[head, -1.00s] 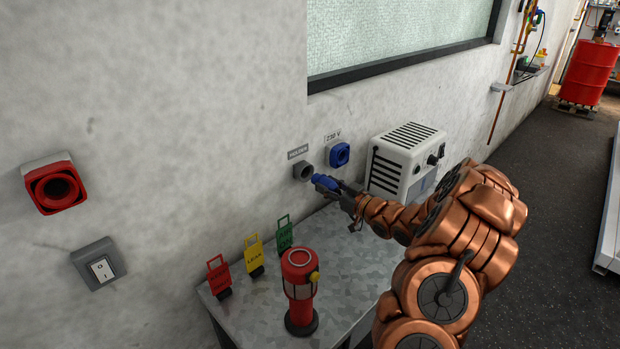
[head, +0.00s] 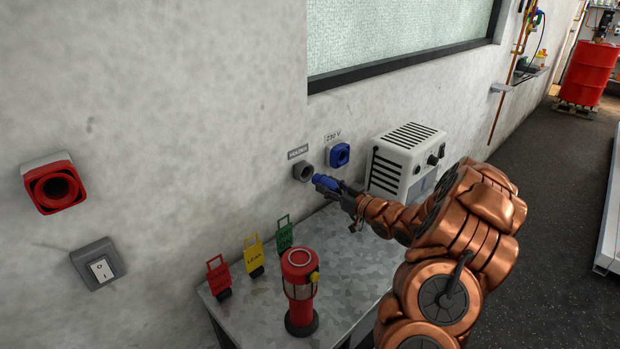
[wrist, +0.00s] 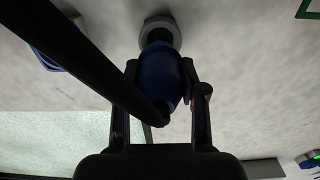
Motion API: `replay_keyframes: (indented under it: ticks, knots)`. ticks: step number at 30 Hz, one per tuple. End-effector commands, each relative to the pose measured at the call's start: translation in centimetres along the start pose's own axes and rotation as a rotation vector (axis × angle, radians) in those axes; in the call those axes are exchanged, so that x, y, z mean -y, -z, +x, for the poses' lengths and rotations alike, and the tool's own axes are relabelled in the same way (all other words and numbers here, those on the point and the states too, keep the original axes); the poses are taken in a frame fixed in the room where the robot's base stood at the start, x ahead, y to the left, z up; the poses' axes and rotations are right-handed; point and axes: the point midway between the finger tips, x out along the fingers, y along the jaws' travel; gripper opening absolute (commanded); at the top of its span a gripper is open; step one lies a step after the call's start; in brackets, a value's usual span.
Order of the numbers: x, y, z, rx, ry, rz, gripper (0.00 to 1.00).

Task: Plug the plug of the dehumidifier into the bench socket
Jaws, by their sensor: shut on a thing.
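My gripper (head: 340,189) is shut on the blue plug (head: 325,182) in front of the wall. In the wrist view the plug (wrist: 159,72) sits between both fingers, its front end towards the round grey holder (wrist: 160,30). The holder (head: 303,171) is on the wall under a "HOLDER" label; I cannot tell whether the plug's tip still touches it. The blue bench socket (head: 340,154), labelled 230 V, is right of the holder; part of it shows at upper left in the wrist view (wrist: 47,60). A black cable (wrist: 95,65) runs to the plug's rear. The white dehumidifier (head: 405,160) stands behind my arm.
The metal bench (head: 252,318) carries a red lantern (head: 300,290) and red, yellow and green tags (head: 254,252) near the wall. A window (head: 400,40) is above.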

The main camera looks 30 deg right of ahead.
Motion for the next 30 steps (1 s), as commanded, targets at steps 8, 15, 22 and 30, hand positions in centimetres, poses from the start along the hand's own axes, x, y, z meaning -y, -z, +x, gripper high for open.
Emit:
replay_keyframes:
  ticks: [8, 15, 22, 30]
  knots:
    - [-0.1, 0.0, -1.9, -0.001, -0.002, -0.001, 0.00]
    - [-0.1, 0.1, -3.4, -0.003, -0.001, -0.001, 0.00]
    - [0.0, 0.1, -4.5, -0.002, 0.000, 0.000, 0.00]
    - [0.0, 0.1, -4.6, -0.002, 0.000, 0.000, 0.00]
